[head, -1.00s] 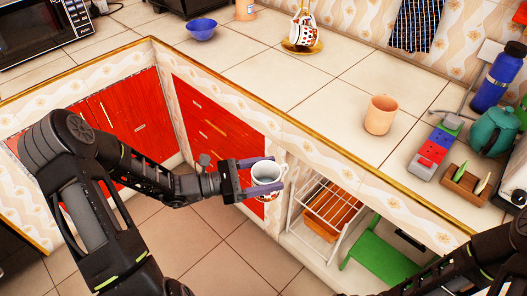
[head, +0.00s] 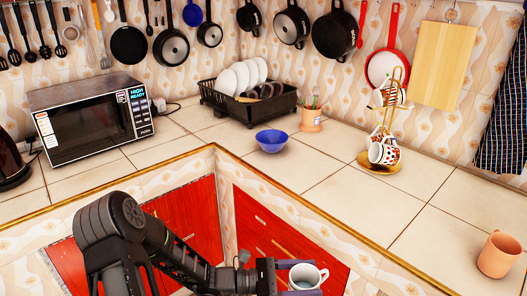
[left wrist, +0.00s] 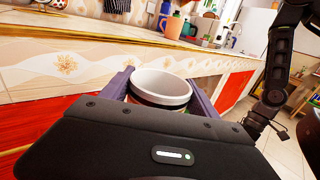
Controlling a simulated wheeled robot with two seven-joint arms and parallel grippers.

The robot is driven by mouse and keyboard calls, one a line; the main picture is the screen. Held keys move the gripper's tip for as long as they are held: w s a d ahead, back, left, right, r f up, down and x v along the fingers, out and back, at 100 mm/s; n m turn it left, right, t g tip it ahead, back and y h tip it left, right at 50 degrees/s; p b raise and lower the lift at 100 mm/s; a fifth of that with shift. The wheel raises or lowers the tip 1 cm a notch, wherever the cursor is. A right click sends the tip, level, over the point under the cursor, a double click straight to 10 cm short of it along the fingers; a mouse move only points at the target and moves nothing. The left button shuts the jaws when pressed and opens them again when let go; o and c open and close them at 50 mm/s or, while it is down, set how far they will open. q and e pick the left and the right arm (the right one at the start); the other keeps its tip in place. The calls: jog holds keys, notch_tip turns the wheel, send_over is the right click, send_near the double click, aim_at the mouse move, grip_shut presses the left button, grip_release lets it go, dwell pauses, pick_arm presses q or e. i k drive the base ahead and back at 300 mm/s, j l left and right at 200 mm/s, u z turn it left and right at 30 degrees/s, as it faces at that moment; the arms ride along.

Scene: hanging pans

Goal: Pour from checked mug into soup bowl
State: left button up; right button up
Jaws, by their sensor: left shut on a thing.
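A blue soup bowl (head: 271,141) stands upright on the counter, near the inner corner in the head view. My left gripper (head: 303,279) is shut on a mug (head: 312,272), white inside, at the bottom edge of the head view. The mug is held roughly upright, in front of the red cabinets and apart from the bowl. In the left wrist view the mug (left wrist: 162,88) sits between the two purple-grey fingers; its inside bottom and most of its pattern are hidden. My right arm shows at the right of the left wrist view; its jaws are unclear.
A mug tree (head: 378,165) with patterned mugs stands right of the bowl. An orange cup (head: 498,254) is at far right. Counter around the bowl is clear.

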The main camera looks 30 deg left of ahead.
aim_at(271, 141)
jog(key=j+z, duration=0.15)
jog(key=j, duration=0.7)
jog(key=j+z, duration=0.1)
jog(key=j, duration=0.75)
jog(key=k+j+z, duration=0.15)
jog(key=j, duration=0.65)
jog(key=i+j, duration=0.05)
